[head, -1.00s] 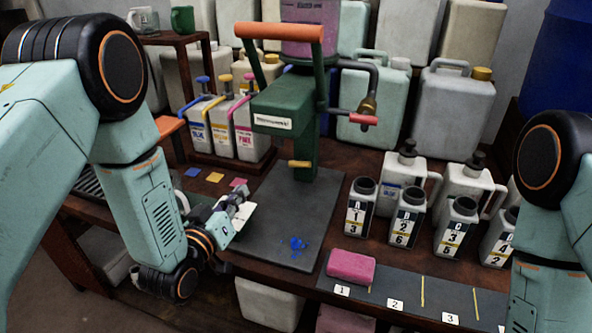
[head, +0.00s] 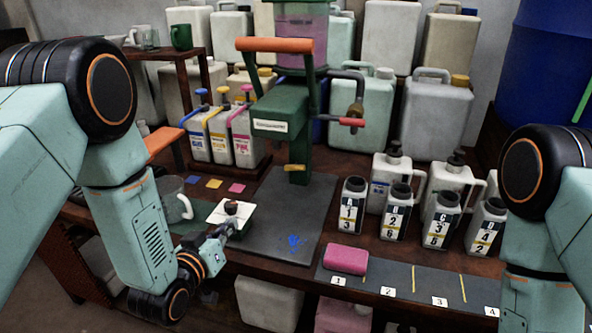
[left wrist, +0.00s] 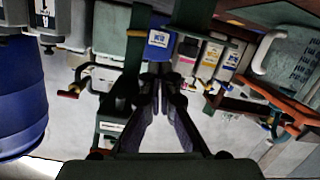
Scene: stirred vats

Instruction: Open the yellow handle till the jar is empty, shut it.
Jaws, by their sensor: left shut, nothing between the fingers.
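The green dispenser (head: 283,125) stands on a dark mat at the back of the bench. Its jar (head: 302,40), on top, holds purple-pink contents; its upper end is cut off by the frame. A short yellow handle (head: 295,168) sticks out low on the green post. It seems to show in the left wrist view too (left wrist: 137,33). My left gripper (head: 228,229) is shut and empty, in front of and left of the post, apart from the handle. Its closed fingers show in the left wrist view (left wrist: 157,88). My right gripper is out of frame.
A white card (head: 232,217) with a dark red lump lies just beyond my left gripper, near a glass mug (head: 175,199). A pink sponge (head: 346,260) and several numbered bottles (head: 394,211) stand right.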

